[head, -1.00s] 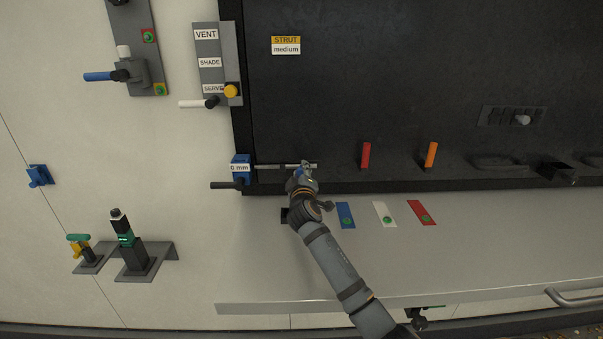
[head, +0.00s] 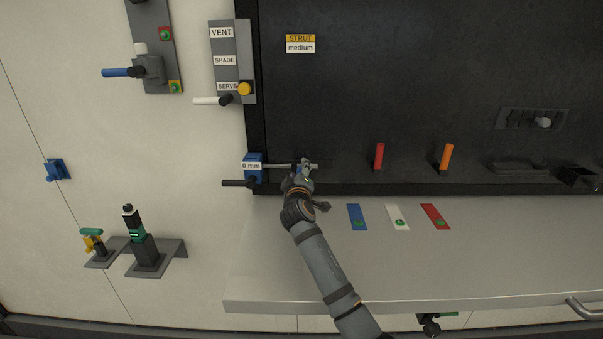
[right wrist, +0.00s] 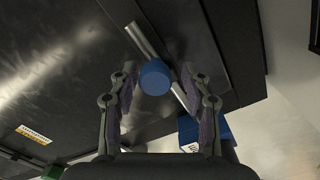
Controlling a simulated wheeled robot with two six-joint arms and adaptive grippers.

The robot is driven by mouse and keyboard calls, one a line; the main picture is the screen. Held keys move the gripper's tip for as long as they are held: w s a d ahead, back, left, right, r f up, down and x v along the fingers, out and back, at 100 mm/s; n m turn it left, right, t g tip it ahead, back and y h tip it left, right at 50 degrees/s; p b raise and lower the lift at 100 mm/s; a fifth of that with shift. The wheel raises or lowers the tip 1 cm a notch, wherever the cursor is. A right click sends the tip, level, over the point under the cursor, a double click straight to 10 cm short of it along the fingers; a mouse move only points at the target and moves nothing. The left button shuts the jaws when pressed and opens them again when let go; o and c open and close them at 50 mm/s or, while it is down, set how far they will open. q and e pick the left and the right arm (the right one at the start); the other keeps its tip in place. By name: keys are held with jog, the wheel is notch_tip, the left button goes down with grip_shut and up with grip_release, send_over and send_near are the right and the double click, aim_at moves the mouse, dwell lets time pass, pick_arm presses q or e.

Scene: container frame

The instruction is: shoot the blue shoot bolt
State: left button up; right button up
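The blue shoot bolt is a grey metal rod (head: 275,165) lying level, with its left end at a blue housing (head: 253,168) labelled "0 mm". A round blue knob on the rod (right wrist: 155,77) sits between the fingers of my right gripper (right wrist: 155,90). The fingers stand on both sides of the knob, with small gaps showing; contact is hard to judge. In the head view my right gripper (head: 302,172) covers most of the knob. The housing also shows in the right wrist view (right wrist: 190,130), beyond the right finger. My left gripper is not in view.
A black handle (head: 238,183) sticks out left below the housing. A red handle (head: 379,156) and an orange handle (head: 446,157) stand right of the gripper. Blue, white and red plates with green buttons lie on the grey counter (head: 290,270).

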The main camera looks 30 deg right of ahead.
jog(key=v, duration=1.2)
jog(key=shift+f, duration=0.1)
